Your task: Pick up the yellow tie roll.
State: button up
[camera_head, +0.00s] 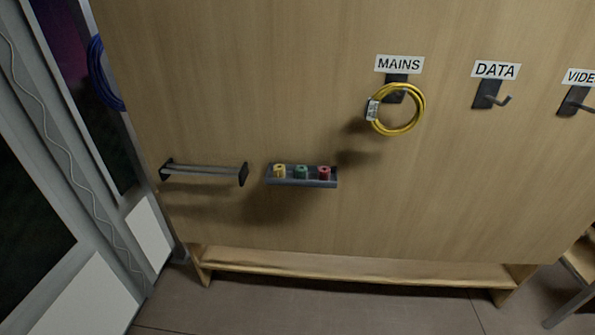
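The yellow tie roll (280,171) is the left one of three small rolls on a narrow grey-blue shelf (302,182) fixed to the wooden panel. A green roll (301,172) stands in the middle and a red roll (324,173) at the right. The rolls look upright, with small gaps between them. My gripper does not show in this view.
A metal rail (205,172) sticks out left of the shelf. A yellow cable coil (398,126) hangs on the hook under the MAINS sign (399,64). The DATA hook (488,95) is empty. A low wooden bench (350,268) runs along the panel's foot.

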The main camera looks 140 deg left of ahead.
aim_at(279, 169)
jog(key=u, duration=4.15)
jog(key=i, duration=1.55)
jog(key=u, duration=1.8)
